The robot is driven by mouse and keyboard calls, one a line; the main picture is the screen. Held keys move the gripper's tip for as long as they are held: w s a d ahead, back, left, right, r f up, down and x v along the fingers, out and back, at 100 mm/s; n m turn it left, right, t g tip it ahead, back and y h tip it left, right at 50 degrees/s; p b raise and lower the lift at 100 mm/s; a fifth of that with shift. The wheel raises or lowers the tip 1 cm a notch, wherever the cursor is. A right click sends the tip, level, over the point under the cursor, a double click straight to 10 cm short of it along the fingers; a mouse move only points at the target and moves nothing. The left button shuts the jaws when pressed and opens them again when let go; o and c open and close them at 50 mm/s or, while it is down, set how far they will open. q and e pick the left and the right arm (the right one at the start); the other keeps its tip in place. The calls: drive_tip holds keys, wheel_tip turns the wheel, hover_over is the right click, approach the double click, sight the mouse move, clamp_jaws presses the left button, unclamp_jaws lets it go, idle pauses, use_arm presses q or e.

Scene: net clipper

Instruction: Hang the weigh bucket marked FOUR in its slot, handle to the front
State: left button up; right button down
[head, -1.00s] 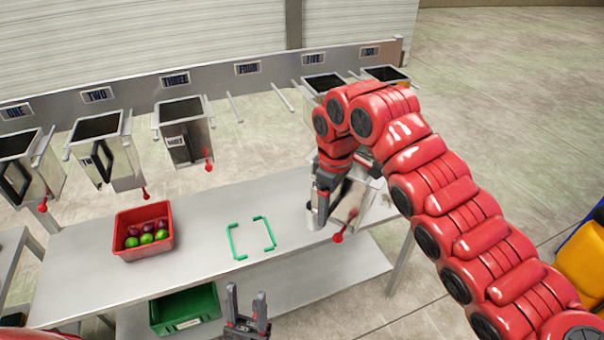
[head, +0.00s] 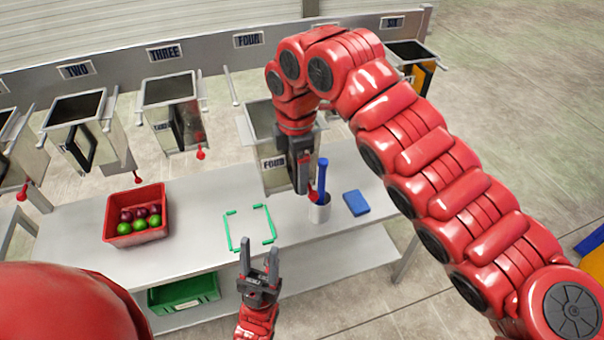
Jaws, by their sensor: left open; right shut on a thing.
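The weigh bucket marked FOUR (head: 270,178) is a steel box with an open top, upright in my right gripper (head: 301,178). The gripper is shut on its front side, and the jaws cover the handle. The FOUR label and a red-tipped lever show at the front. The bucket appears above the table, in front of the rail plate FOUR (head: 248,40). The left rod of the slot (head: 234,92) shows bare; my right arm hides most of the right side. My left gripper (head: 259,258) is open and empty at the table's front edge.
Bucket THREE (head: 158,92) hangs left of the slot, close by; bucket TWO (head: 75,108) is further left.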

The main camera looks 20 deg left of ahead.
drive_tip(key=w+a+p, duration=0.1)
drive_tip(key=w+p, duration=0.1)
drive_tip(key=w, duration=0.1)
drive_tip(key=shift+a+r+p, duration=0.2)
drive_tip(key=shift+a+p, duration=0.1)
drive_tip(key=shift+a, duration=0.1)
drive_tip(key=shift+w+a+p, duration=0.15)
drive_tip(key=shift+w+p, duration=0.15)
drive_tip(key=shift+p, duration=0.05)
drive_tip(key=shift+w+a+f+p, duration=0.15)
drive_tip(key=shift+w+a+p, duration=0.05)
drive_tip(key=shift+p, duration=0.3)
drive_tip(key=shift+w, duration=0.1)
drive_tip(key=shift+w+a+f, duration=0.1)
drive_tip(key=shift+f, duration=0.05)
